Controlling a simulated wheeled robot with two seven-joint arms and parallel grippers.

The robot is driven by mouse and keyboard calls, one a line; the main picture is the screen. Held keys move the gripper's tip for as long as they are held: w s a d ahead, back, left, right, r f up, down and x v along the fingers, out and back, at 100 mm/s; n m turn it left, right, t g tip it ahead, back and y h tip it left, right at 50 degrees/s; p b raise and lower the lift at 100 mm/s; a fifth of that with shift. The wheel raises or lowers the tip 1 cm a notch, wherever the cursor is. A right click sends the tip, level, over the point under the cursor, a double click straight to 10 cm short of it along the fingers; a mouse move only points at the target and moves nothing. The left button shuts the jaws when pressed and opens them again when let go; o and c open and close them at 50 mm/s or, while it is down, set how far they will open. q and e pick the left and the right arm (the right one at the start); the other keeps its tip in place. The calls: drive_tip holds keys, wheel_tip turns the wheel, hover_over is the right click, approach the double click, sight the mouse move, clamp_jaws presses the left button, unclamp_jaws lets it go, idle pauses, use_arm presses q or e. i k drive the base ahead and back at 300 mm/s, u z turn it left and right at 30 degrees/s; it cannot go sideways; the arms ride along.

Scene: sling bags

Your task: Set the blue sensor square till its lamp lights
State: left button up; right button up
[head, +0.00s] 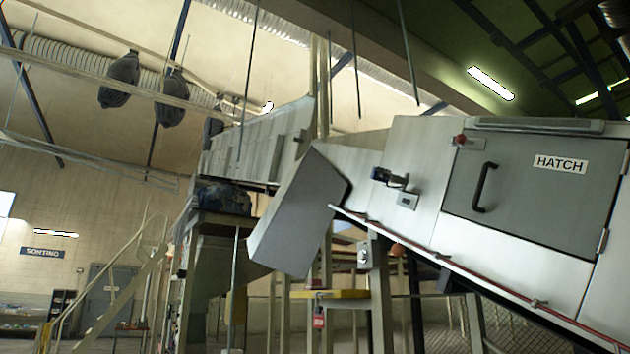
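Neither of my grippers is in view.
A grey hatch door (535,200) with a black handle (484,187) is shut at the right. A red knob (460,139) is above the sensor. A tilted grey chute box (300,215) stands at the left. Dark bags (122,80) hang at the upper left.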

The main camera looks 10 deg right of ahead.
sight(378, 175)
drive_tip(key=u, duration=0.2)
drive_tip(key=i, duration=1.15)
drive_tip(key=z, duration=1.2)
